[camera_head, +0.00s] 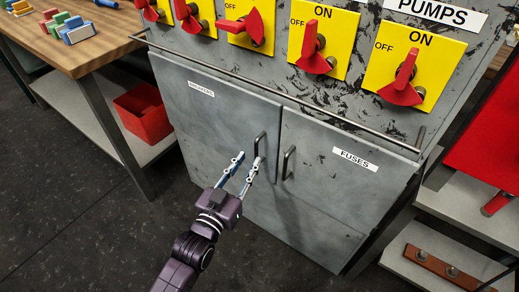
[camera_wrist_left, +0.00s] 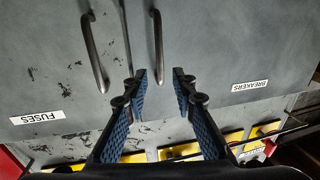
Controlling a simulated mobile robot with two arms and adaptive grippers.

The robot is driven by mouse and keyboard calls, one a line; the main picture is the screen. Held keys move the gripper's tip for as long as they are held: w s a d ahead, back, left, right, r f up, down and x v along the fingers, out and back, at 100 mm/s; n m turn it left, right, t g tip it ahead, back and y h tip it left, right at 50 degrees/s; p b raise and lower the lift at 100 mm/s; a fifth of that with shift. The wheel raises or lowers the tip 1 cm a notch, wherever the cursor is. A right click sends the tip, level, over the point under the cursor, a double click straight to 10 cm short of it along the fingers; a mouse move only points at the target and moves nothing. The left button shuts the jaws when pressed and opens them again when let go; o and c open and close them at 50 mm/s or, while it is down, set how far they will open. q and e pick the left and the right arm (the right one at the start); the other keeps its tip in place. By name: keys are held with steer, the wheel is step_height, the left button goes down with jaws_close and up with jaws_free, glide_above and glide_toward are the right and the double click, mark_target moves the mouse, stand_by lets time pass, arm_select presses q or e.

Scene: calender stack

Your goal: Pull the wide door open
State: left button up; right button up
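A grey metal cabinet has two doors side by side, both shut. The left door (camera_head: 205,125), labelled BREAKERS, has a dark bar handle (camera_head: 260,144) near its right edge. The right door (camera_head: 340,190), labelled FUSES, has its own handle (camera_head: 288,163). The doors look similar in width. My left gripper (camera_head: 247,161) is open and empty in front of the BREAKERS door, close to its handle. In the left wrist view, which is upside down, the BREAKERS handle (camera_wrist_left: 157,42) reaches between the open fingertips (camera_wrist_left: 160,76); contact cannot be told. The FUSES handle (camera_wrist_left: 93,52) is left of them.
A horizontal rail (camera_head: 270,88) runs above the doors, below yellow panels with red switches (camera_head: 400,82). A wooden workbench (camera_head: 95,45) with a red bin (camera_head: 144,113) stands left. A shelf unit (camera_head: 470,212) stands right. The dark floor (camera_head: 75,220) before the cabinet is clear.

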mark_target(256, 150)
arm_select(q)
steer(key=x, duration=0.6)
steer(key=shift+w+d+b, duration=0.15)
steer(key=shift+w+b, duration=0.15)
steer(key=shift+b, duration=0.1)
arm_select(e)
steer(key=shift+w+a+r, duration=0.1)
steer(key=shift+w+r, duration=0.3)
steer(key=shift+r, duration=0.25)
steer(key=shift+w+r, duration=0.4)
steer(key=shift+r, duration=0.2)
arm_select(q)
steer(key=shift+c, duration=0.5)
steer(key=shift+f, duration=0.1)
jaws_close()
